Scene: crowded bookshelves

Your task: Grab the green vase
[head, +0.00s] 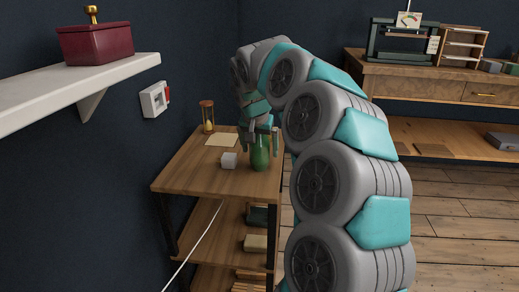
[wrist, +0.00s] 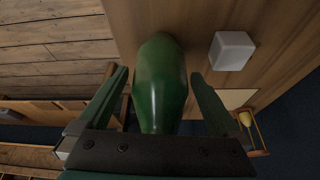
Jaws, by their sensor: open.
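The green vase (head: 260,152) stands upright near the right edge of the small wooden shelf's top in the head view. My gripper (head: 261,128) is above it, pointing down, with its fingers around the vase's upper part. In the wrist view, the green vase (wrist: 162,82) lies between the two open fingers of my gripper (wrist: 160,92). A gap shows on each side of the vase, so neither finger visibly touches it. The vase's near end is hidden behind the gripper's dark crossbar in the wrist view.
A white cube (head: 229,160) sits close left of the vase; it also shows in the wrist view (wrist: 231,51). A paper sheet (head: 221,140) and an hourglass (head: 207,117) are farther back on the wooden shelf unit (head: 190,178). A white wall shelf (head: 120,72) holds a red box (head: 95,43).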

